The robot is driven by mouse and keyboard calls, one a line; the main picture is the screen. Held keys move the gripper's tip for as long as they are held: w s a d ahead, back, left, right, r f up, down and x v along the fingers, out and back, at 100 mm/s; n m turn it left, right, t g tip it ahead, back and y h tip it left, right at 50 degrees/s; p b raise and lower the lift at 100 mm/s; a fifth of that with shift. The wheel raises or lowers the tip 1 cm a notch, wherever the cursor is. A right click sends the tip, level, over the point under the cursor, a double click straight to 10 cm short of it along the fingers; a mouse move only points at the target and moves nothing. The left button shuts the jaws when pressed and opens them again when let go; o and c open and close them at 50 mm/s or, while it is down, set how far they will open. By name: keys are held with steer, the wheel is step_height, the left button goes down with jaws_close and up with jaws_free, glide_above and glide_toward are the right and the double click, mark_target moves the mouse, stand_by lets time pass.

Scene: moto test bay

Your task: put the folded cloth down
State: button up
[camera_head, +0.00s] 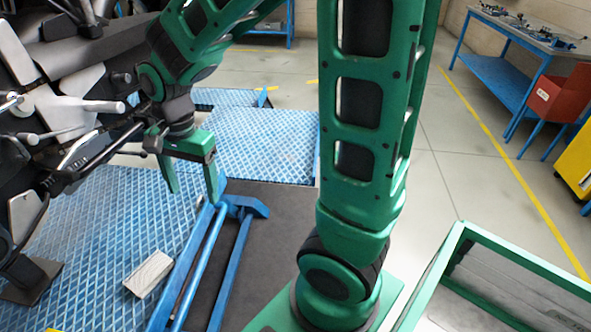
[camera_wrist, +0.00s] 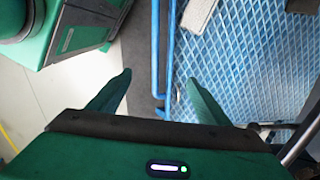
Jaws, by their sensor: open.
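The folded cloth (camera_head: 149,273) looks like a small, flat, pale rectangle. It lies on the blue diamond-plate platform (camera_head: 110,215), left of the blue tube frame, in the head view. It also shows at the top edge of the wrist view (camera_wrist: 198,14), partly cut off. My gripper (camera_head: 192,195) is open, with its fingers pointing down and nothing between them. It is above the upper end of the tube frame, apart from the cloth. In the wrist view, the open fingers (camera_wrist: 160,77) are spread over the tubes and the platform.
A motorcycle (camera_head: 60,90) fills the left side, its handlebar close to my gripper. The blue tube frame (camera_head: 200,262) runs beside the cloth. A blue workbench (camera_head: 500,75), a red bin (camera_head: 558,103) and a yellow cabinet (camera_head: 577,160) stand at the right. Grey floor is clear between.

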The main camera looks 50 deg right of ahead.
steer(key=s+d+r+n, duration=0.2)
steer(key=s+d+n, duration=0.1)
steer(key=s+d, duration=0.6)
steer(key=s+d+r+n, duration=0.2)
steer(key=s+d+n, duration=0.1)
steer(key=s+d, duration=0.6)
steer(key=shift+s, duration=0.65)
steer(key=shift+r, duration=0.1)
steer(key=shift+w+f, duration=0.25)
steer(key=shift+w, duration=0.4)
steer(key=shift+o, duration=0.5)
